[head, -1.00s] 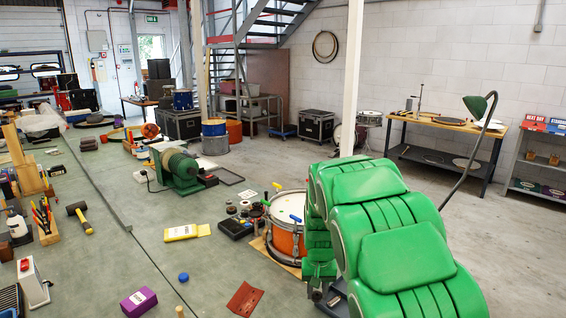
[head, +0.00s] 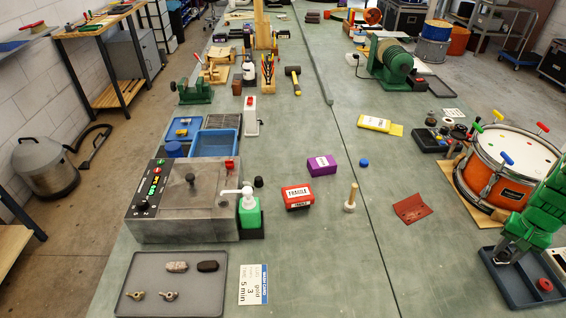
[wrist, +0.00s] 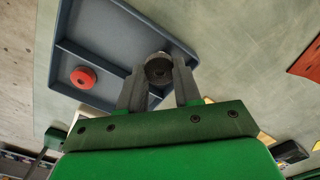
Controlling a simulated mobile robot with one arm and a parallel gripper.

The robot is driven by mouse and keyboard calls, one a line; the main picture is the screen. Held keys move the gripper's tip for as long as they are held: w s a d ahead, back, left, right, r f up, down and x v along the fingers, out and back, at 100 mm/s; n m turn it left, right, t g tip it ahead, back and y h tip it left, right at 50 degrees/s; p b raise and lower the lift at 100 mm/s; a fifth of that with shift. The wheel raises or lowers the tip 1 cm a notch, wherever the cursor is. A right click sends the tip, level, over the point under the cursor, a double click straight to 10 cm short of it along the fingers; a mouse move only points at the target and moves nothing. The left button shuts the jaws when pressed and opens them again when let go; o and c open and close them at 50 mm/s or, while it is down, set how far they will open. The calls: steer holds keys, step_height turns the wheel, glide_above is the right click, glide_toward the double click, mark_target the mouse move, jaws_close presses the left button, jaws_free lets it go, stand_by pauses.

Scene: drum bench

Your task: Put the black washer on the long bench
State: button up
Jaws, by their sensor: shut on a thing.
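My gripper (wrist: 158,82) is shut on a small dark round piece, the black washer (wrist: 158,66), held between the fingertips in the wrist view. In the head view my gripper (head: 503,257) is at the lower right, at the left part of a blue-grey tray (head: 523,297). The tray also shows in the wrist view (wrist: 105,32). I cannot tell if the washer touches the tray. A red washer (head: 545,284) lies in the tray, apart from the gripper; it also shows in the wrist view (wrist: 83,78). The long bench (head: 320,235) has a grey-green top.
An orange drum (head: 490,175) stands behind the tray. A brown-red leather piece (head: 411,208), a wooden peg stand (head: 350,200), a red box (head: 298,196) and a purple box (head: 322,165) lie on the bench.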

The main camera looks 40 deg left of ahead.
steer(key=a+n, duration=0.1)
steer(key=a, duration=0.5)
steer(key=w+a+r+n, duration=0.1)
steer(key=a, duration=0.4)
steer(key=w+a+n, duration=0.1)
steer(key=a, duration=0.5)
steer(key=shift+a+r, duration=0.3)
steer(key=s+a+r+n, duration=0.1)
steer(key=s+a+n, duration=0.2)
steer(key=a, duration=1.3)
step_height(320, 180, up, 2)
steer(key=n, duration=0.6)
glide_above(274, 197)
step_height(274, 197, down, 8)
steer(key=shift+f, duration=0.25)
steer(key=shift+f, duration=0.15)
steer(key=o, duration=1.1)
